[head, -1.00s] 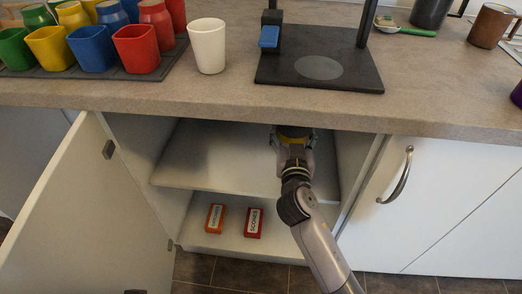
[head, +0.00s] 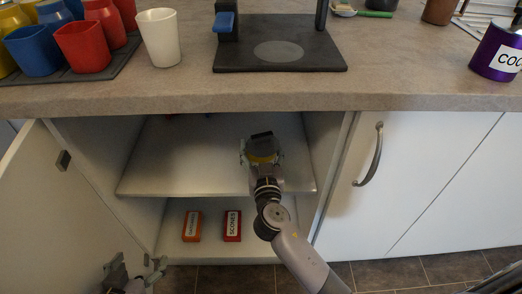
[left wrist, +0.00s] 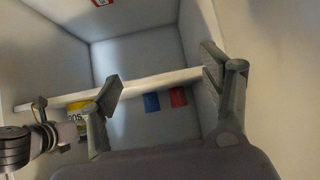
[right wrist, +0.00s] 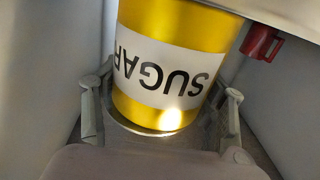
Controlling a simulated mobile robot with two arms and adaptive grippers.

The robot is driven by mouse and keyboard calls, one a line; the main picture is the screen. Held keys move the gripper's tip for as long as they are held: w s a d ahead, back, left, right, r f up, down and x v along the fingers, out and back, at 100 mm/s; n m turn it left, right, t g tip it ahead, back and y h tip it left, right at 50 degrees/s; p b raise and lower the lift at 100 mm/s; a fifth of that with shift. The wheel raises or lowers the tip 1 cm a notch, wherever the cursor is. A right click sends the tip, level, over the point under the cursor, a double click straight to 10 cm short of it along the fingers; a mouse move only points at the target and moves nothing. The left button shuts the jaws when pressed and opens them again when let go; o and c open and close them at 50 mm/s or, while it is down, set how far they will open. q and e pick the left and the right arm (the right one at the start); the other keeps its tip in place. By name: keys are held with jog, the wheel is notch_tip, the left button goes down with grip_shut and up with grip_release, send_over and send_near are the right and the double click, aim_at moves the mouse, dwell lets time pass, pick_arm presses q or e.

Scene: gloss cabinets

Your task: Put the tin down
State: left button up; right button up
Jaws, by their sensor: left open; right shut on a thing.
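The yellow tin (right wrist: 170,55) with a white SUGAR label is in my right gripper (right wrist: 165,125), whose fingers are on either side of it in the right wrist view. In the head view, the tin (head: 262,158) and right gripper (head: 263,162) are inside the open cabinet, over the upper shelf (head: 180,160). I cannot tell whether the tin touches the shelf. The left wrist view also shows the tin (left wrist: 78,108) at the shelf, partly hidden. My left gripper (head: 133,278) is low by the open door; its fingers (left wrist: 160,80) are apart and empty.
An orange box (head: 191,226) and a red SCONES box (head: 232,226) stand on the cabinet floor. A red mug (right wrist: 262,42) is near the tin; blue (left wrist: 152,102) and red (left wrist: 178,97) items show in the left wrist view. The open door (head: 50,210) is at left, the countertop (head: 190,90) above.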

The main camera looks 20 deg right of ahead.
pick_arm(q)
jog(key=shift+w+r, duration=0.1)
jog(key=shift+w, duration=0.05)
pick_arm(e)
jog(key=shift+r, duration=0.1)
jog(key=o, duration=1.5)
jog(key=shift+c, duration=0.2)
pick_arm(q)
jog(key=shift+w+d+r+t, duration=0.25)
jog(key=shift+w+r+t, duration=0.1)
jog(key=shift+r+t, duration=0.05)
